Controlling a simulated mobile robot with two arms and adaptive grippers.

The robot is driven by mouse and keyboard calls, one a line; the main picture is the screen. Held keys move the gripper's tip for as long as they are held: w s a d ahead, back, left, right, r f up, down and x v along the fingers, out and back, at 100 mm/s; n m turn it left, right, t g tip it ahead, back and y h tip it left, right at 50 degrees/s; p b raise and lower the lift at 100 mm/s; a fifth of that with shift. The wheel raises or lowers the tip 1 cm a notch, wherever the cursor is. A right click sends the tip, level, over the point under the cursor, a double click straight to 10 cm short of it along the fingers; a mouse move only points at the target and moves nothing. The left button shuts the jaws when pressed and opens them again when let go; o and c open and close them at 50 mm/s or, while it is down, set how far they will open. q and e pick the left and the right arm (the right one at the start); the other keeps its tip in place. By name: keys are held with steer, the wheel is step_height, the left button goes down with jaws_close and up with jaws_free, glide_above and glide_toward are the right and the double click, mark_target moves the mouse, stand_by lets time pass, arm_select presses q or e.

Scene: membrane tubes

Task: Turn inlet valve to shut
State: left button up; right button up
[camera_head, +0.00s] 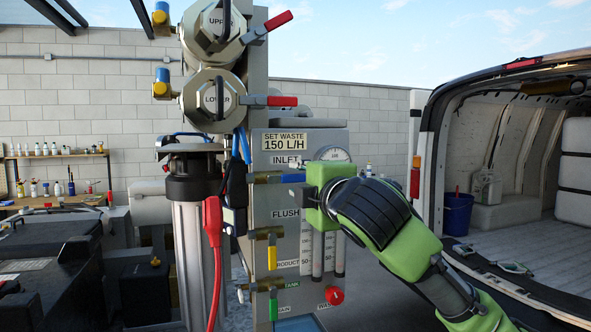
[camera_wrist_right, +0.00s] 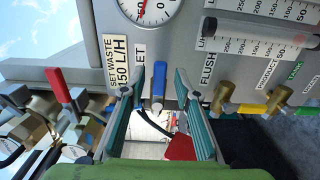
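The grey panel (camera_head: 330,140) carries an INLET label (camera_head: 286,160). Below the label is the inlet valve with a blue lever handle (camera_head: 293,178), which lies sideways. The right wrist view shows the blue handle (camera_wrist_right: 158,88) between my right gripper's two teal fingers, with a gap on each side. My right gripper (camera_wrist_right: 157,100) is open around it; in the head view the green gripper (camera_head: 312,194) reaches in from the right and hides part of the valve. I cannot tell how deep the handle sits between the fingers. My left gripper is not in view.
A flush valve with a yellow handle (camera_head: 272,253) hangs below, near flow tubes (camera_head: 339,258). A round gauge (camera_head: 332,154) sits beside the INLET label. Red-handled valves (camera_head: 280,101) are above. A filter housing (camera_head: 195,245) and red hose (camera_head: 217,275) stand left. An open van (camera_head: 510,190) is right.

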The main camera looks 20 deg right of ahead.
steer(key=shift+w+a, duration=0.1)
steer(key=shift+w, duration=1.1)
jaws_close()
steer(key=shift+f, duration=0.1)
